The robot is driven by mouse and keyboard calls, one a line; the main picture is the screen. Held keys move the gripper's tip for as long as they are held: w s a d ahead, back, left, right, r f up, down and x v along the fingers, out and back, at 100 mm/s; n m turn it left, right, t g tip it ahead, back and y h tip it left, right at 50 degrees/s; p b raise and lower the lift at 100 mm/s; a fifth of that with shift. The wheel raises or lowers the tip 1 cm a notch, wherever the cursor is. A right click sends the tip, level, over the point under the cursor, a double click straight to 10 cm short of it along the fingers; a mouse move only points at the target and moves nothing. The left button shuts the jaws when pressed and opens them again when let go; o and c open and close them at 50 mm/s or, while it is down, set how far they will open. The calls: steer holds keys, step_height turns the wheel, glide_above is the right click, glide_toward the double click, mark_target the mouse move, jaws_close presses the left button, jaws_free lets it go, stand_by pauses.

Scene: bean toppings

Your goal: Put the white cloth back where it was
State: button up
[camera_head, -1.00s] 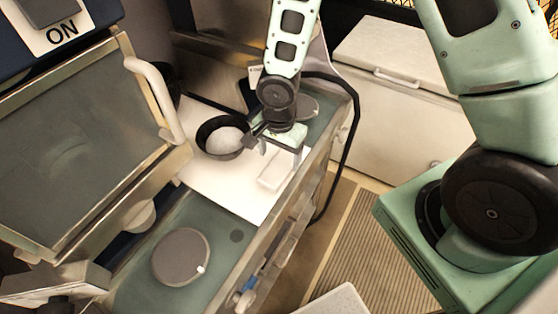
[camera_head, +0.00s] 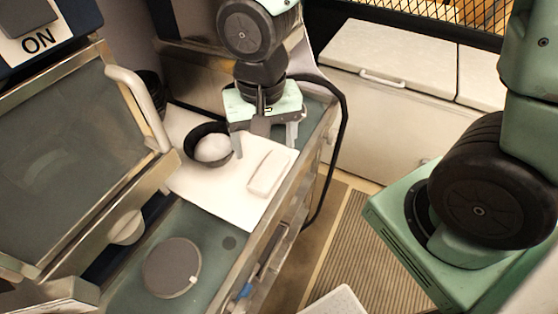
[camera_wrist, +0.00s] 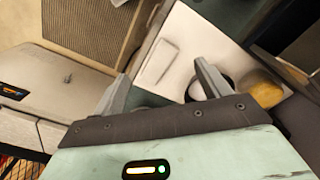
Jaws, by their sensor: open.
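A small white rectangular piece (camera_head: 269,173), which looks like the folded white cloth, lies flat on a larger white sheet (camera_head: 205,187) on the counter. It also shows in the wrist view (camera_wrist: 161,62), pale against the sheet. My gripper (camera_head: 265,143) is above the counter, just behind the cloth in the head view, with its fingers pointing down. It is open and empty, and its fingers (camera_wrist: 162,78) stand wide apart in the wrist view. The cloth is apart from the fingers.
A dark bowl (camera_head: 188,150) with a white round content stands left of my gripper. A round grey disc (camera_head: 171,267) lies on the greenish counter nearer the front. A machine with a pale handle (camera_head: 138,105) borders the left. A black cable (camera_head: 338,150) hangs at the counter's right end.

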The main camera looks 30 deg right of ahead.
steer(key=s+a+r+n, duration=0.2)
steer(key=s+r+n, duration=0.3)
steer(key=s+n, duration=0.5)
steer(key=shift+a+y, duration=0.25)
steer(key=shift+y, duration=0.05)
steer(key=shift+f, duration=0.1)
step_height(320, 180, down, 14)
steer(key=b, duration=1.3)
steer(key=shift+r+n+b, duration=0.25)
steer(key=shift+n+b, duration=0.05)
steer(key=shift+b, duration=0.1)
